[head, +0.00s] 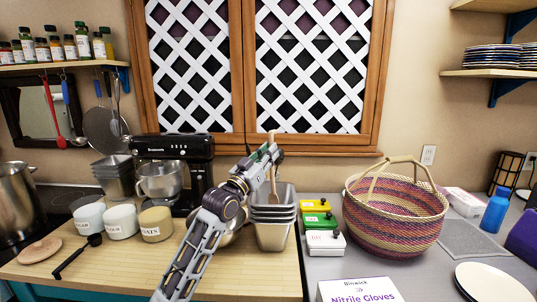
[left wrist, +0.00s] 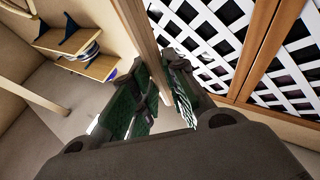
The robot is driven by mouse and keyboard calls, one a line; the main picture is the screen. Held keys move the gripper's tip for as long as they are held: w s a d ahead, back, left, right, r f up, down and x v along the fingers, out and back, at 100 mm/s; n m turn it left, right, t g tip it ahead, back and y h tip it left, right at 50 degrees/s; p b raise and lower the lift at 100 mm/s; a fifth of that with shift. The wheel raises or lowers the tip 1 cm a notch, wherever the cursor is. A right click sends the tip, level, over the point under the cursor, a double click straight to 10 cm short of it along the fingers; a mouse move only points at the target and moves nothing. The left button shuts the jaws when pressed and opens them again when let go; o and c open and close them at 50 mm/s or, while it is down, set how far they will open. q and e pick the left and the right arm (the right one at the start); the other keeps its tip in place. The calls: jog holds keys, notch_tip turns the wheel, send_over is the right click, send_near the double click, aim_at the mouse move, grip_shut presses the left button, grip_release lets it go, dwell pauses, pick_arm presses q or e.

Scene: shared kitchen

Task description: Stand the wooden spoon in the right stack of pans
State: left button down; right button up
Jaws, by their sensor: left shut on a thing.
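The wooden spoon (head: 274,186) is upright in the head view, its upper tip showing above my gripper and its lower part reaching down at the right stack of pans (head: 273,234). I cannot tell whether the spoon touches the pans, since its lower end is hidden. My left gripper (head: 270,155) is shut on the spoon, above the stack. In the left wrist view the spoon (left wrist: 138,45) runs between the green-padded fingers of my left gripper (left wrist: 158,90). The stack is several nested metal pans on the wooden counter. My right gripper is not in view.
Another stack of pans (head: 113,178) stands left, beside a black mixer (head: 175,150). A glove box (head: 360,291) is at the front. Canisters (head: 121,221) stand left.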

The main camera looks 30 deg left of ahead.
pick_arm(q)
jog(key=c, duration=1.3)
grip_release()
jog(key=shift+c, duration=0.2)
jog(key=shift+s+f, duration=0.1)
jog(key=shift+s, duration=0.05)
jog(key=v, duration=1.1)
jog(key=shift+s, duration=0.3)
jog(key=shift+s+f, duration=0.1)
jog(key=shift+f, duration=0.05)
dwell(0.9)
